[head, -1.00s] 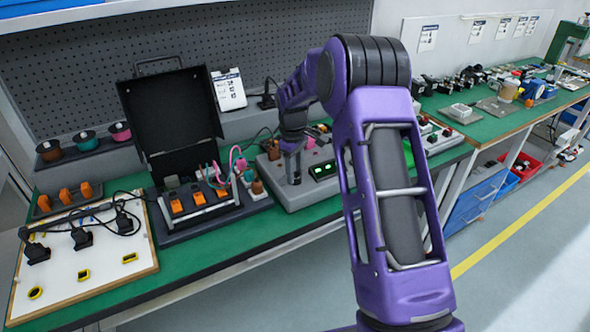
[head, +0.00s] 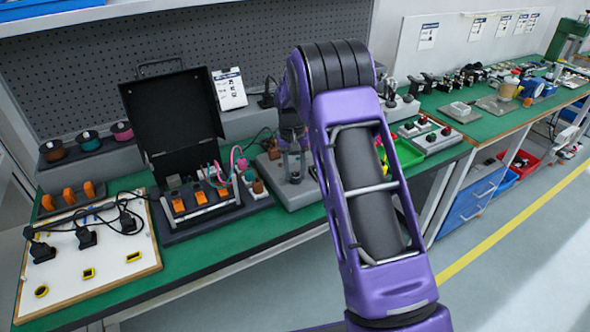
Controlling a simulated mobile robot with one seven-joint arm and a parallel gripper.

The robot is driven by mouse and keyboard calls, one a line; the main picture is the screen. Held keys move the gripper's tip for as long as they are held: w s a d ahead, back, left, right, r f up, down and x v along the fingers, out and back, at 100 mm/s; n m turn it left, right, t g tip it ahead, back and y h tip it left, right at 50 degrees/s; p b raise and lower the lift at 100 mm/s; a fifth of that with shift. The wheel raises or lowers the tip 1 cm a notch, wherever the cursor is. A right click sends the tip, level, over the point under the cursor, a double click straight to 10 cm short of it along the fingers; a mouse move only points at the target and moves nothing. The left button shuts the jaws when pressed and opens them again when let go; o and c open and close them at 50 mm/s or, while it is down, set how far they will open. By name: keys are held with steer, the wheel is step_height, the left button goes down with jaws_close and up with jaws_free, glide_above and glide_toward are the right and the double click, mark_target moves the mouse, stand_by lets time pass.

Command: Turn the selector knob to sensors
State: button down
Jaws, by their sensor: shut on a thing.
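My gripper (head: 294,172) points down onto a grey control box (head: 299,199) on the green bench, in the middle of the head view. Its fingers are shut on the selector knob, low on the box's top. The knob itself is mostly hidden by the fingers, so I cannot read which way it points. My purple arm covers the right part of the box, and no label for sensors can be read.
Left of the box stands an open black case (head: 172,115) with orange modules and wires. A white board (head: 85,250) with black plugs lies further left. Switch boxes (head: 430,138) sit to the right. The floor in front is clear.

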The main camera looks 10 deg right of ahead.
mark_target(293, 173)
steer(key=m+p, duration=0.1)
steer(key=m, duration=0.5)
steer(key=shift+m, duration=0.4)
stand_by(0.4)
steer(key=shift+c, duration=2.3)
jaws_free()
steer(key=shift+r, duration=0.1)
step_height(293, 173, up, 17)
steer(key=p, duration=0.1)
steer(key=shift+w+a+r, duration=0.15)
steer(key=shift+w+a, duration=0.1)
steer(key=shift+w, duration=0.1)
